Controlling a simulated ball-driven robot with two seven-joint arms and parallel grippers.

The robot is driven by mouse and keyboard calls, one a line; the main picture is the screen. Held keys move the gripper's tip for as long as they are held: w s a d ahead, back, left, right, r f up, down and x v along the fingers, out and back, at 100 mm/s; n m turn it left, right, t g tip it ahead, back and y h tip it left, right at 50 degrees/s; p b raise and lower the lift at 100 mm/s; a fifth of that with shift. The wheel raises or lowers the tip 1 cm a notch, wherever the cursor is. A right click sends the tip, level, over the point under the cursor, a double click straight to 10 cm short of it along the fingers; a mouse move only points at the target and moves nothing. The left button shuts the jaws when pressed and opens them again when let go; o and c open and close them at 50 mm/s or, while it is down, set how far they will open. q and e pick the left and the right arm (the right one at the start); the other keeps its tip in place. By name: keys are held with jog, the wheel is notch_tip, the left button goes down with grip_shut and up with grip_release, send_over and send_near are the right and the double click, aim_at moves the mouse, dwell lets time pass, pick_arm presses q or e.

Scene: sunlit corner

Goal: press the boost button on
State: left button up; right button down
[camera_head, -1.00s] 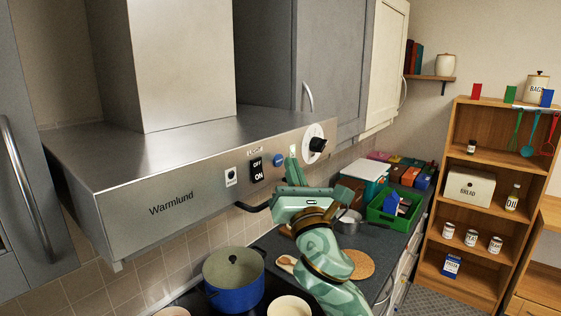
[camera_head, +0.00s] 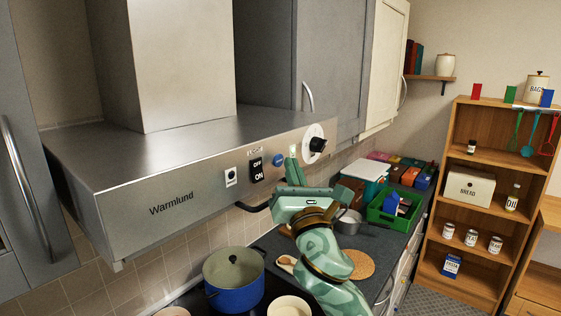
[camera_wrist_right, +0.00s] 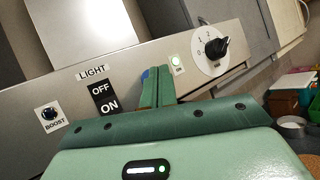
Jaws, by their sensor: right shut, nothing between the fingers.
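The boost button (camera_wrist_right: 50,113) is a small dark round button on a white plate marked BOOST, at the left of the hood's front panel in the right wrist view. In the head view its white plate (camera_head: 231,177) sits left of the light switch (camera_head: 256,169). I see no lit lamp on it. My right gripper (camera_head: 293,156) is shut and empty, its fingers pointing at the panel between the blue button (camera_head: 278,160) and the knob (camera_head: 317,144), to the right of the boost button. I cannot tell whether the fingertips touch the panel. My left gripper is not in view.
The steel hood (camera_head: 130,190) overhangs the hob, where a blue pot (camera_head: 235,290) stands. A green crate (camera_head: 392,217) stands on the counter at right. The space before the panel's left part is clear.

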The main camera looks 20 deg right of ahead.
jog(key=shift+w, duration=0.15)
jog(key=shift+w+a, duration=0.25)
jog(key=shift+w, duration=0.1)
dwell(0.3)
jog(key=shift+s+d+p, duration=0.3)
jog(key=shift+s+p, duration=0.15)
jog(key=shift+s, duration=0.1)
jog(key=s+d, duration=0.1)
jog(key=s+d+p, duration=0.1)
jog(key=s, duration=0.1)
jog(key=s+d+p, duration=0.1)
jog(key=s, duration=0.1)
dwell(0.4)
